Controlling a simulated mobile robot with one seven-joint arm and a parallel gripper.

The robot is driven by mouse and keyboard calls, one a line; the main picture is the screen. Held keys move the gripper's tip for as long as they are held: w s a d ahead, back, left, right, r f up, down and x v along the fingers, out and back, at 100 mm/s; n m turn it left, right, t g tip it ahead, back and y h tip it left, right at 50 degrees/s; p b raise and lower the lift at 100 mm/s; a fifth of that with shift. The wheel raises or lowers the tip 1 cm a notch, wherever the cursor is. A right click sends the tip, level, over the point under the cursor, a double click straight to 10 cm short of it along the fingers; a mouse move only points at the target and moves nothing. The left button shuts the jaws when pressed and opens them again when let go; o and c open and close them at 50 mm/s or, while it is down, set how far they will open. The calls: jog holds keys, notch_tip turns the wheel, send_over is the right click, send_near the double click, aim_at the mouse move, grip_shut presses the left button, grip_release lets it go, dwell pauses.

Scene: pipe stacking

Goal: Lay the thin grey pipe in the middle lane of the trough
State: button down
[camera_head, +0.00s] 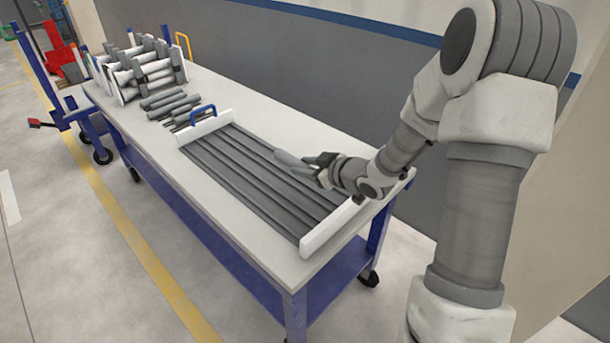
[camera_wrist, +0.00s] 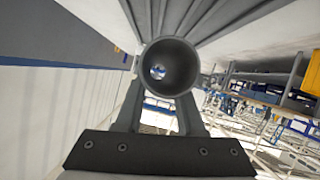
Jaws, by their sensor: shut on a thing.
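A grey pipe (camera_head: 286,158) is held in my gripper (camera_head: 322,168) over the far right side of the trough, near its right end. In the wrist view the hollow round end of the pipe (camera_wrist: 168,66) faces the camera between my two fingers (camera_wrist: 160,100), which are shut on it. The trough has long grey lanes (camera_head: 250,178) between a white end wall (camera_head: 207,127) at the back left and another (camera_head: 330,229) at the front right. The lanes look empty apart from the pipe above. Whether the pipe touches the trough, I cannot tell.
The trough sits on a white table (camera_head: 232,238) with a blue frame. Several loose grey pipes (camera_head: 170,103) lie beyond its back end, by a blue handle (camera_head: 203,112). A white rack with pipes (camera_head: 140,70) stands farther back. A grey wall runs behind the table.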

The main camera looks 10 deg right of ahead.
aim_at(306, 205)
jog(key=shift+s+f+b, duration=0.1)
jog(key=shift+f+b, duration=4.05)
jog(key=shift+f, duration=0.7)
jog(key=shift+c, duration=2.4)
grip_release()
jog(key=shift+f, duration=0.15)
jog(key=shift+o, duration=0.2)
jog(key=shift+s, duration=0.1)
jog(key=shift+f, duration=0.1)
jog(key=shift+d, duration=0.1)
jog(key=p+v, duration=0.6)
jog(key=v, duration=1.1)
jog(key=shift+r, duration=0.45)
